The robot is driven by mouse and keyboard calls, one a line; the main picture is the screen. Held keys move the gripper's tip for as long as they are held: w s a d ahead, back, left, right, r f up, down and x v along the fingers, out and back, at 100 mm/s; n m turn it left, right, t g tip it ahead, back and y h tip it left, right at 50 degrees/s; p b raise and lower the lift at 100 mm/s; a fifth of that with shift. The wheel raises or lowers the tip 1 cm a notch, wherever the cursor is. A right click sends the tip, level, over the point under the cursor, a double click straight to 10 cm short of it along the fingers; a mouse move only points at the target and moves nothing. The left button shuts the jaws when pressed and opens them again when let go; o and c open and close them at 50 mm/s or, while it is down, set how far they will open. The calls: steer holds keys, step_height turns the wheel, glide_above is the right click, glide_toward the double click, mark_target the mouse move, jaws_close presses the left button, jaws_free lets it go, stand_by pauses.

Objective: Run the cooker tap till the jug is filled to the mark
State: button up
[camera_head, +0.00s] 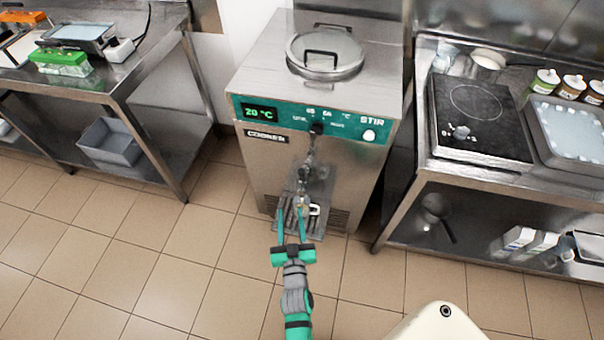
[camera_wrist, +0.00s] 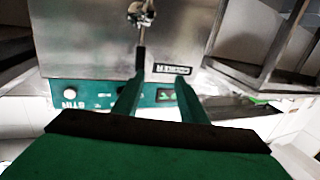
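The steel cooker (camera_head: 300,140) stands at centre, its panel reading 20 °C. Its tap (camera_head: 304,178) projects from the front. In the wrist view, which is upside down, the tap (camera_wrist: 142,14) and its dark lever (camera_wrist: 141,55) show at top. A small vessel with a pale handle (camera_head: 314,209), apparently the jug, is on the grated shelf (camera_head: 318,229) below the tap; its mark and level cannot be made out. My gripper (camera_head: 291,213) is open in front of the tap. Its spread fingers (camera_wrist: 160,75) hold nothing visible; the lever's end appears near one fingertip.
A steel table (camera_head: 150,70) stands at left with a grey bin (camera_head: 108,143) beneath. A steel counter (camera_head: 560,188) with a black hob (camera_head: 480,115) stands close at right. The tiled floor in front of the cooker is clear.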

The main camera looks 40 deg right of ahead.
steer(key=h, duration=0.1)
glide_toward(302, 177)
steer(key=shift+m, duration=0.3)
steer(key=shift+x, duration=5.45)
steer(key=shift+w+r, duration=0.1)
jaws_close()
